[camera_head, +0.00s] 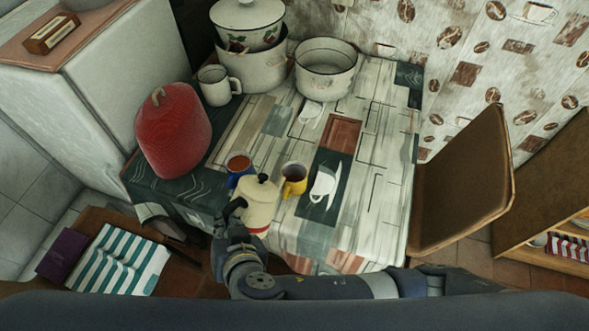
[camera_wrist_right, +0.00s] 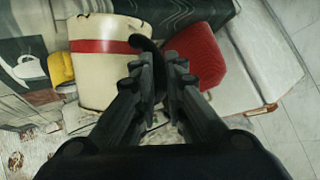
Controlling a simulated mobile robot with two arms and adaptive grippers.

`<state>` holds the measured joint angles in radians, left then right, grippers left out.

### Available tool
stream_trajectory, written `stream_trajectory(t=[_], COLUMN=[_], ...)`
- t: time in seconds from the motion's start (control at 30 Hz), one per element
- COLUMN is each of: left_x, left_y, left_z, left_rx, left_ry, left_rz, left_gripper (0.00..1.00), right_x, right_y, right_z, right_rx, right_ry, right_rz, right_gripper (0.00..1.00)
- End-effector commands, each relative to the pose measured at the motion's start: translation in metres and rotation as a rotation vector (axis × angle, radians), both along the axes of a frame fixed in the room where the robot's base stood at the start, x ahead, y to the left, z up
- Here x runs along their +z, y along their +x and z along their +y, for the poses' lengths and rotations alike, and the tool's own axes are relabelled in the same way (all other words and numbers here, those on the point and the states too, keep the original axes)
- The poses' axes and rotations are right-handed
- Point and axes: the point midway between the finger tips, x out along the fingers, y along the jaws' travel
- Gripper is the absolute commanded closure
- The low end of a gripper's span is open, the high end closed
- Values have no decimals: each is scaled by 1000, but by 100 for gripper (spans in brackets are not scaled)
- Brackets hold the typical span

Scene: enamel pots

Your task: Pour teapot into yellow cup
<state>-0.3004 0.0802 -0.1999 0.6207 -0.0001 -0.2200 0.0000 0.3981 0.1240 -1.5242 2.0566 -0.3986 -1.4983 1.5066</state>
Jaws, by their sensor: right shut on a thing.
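The cream teapot (camera_head: 258,207) with a red band is near the front edge of the table, and it fills the upper left of the right wrist view (camera_wrist_right: 100,75). My right gripper (camera_head: 236,207) is shut on its dark handle (camera_wrist_right: 157,65). I cannot tell whether the teapot touches the table. The yellow cup (camera_head: 295,184) stands upright just right of the teapot, with a brownish inside. Part of it shows at the left of the right wrist view (camera_wrist_right: 61,68). The teapot's spout is not clearly seen. My left gripper is not in view.
A blue cup (camera_head: 237,170) with reddish-brown liquid stands just behind the teapot. A red cozy-like cover (camera_head: 173,130) is at the table's left. A white mug (camera_head: 214,88) and enamel pots (camera_head: 326,72) stand at the back. The table's right side is clear; a chair (camera_head: 465,185) stands beyond.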

Motion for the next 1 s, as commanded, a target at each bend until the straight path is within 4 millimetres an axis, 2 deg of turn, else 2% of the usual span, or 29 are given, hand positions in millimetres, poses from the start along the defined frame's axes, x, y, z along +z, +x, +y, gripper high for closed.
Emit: stream_trajectory(t=[0.13, 1.0], left_x=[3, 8], left_y=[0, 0], left_z=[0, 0], left_rx=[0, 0], left_ry=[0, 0], left_rz=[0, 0], left_gripper=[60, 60], right_x=[7, 16], right_y=[4, 10], right_z=[-1, -6], right_rx=[0, 1], right_ry=[13, 44], right_rz=[2, 41], right_gripper=[100, 100])
